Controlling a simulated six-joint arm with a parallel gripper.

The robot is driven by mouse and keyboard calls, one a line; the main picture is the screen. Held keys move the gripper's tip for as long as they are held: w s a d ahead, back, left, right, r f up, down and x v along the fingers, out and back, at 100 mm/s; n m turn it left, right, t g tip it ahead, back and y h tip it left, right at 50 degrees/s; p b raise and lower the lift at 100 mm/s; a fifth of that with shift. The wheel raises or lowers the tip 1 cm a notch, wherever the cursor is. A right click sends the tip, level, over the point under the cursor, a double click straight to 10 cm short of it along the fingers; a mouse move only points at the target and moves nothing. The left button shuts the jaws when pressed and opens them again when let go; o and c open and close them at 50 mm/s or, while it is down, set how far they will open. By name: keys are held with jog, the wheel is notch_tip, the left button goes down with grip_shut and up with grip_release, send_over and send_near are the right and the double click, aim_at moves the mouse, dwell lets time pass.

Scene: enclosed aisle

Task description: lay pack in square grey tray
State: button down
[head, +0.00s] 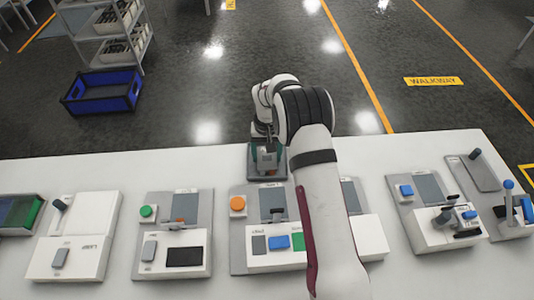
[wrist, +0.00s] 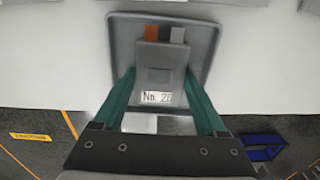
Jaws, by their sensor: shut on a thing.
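The square grey tray (wrist: 206,40) lies at the far edge of the white table; it also shows in the head view (head: 281,173), partly covered by my gripper. Whether the pack touches the tray floor is unclear.
Several panels with buttons and levers line the table, among them one with a green button (head: 148,211) and one with an orange button (head: 237,204). A green-sided bin (head: 30,212) is at far left. A blue crate (head: 103,92) stands on the floor by a shelf.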

aim_at(267, 158)
jog(key=shift+f, duration=0.1)
grip_release()
notch_tip(267, 158, up, 12)
jog(key=s+d+r+m, duration=0.1)
jog(key=s+d+r, duration=0.1)
jog(key=s+r, duration=0.65)
jog(key=s+m+y, duration=0.1)
jog(key=s+m, duration=0.2)
jog(key=s, duration=2.5)
jog(key=shift+s+r+m+y, duration=0.2)
jog(key=shift+m+y, duration=0.2)
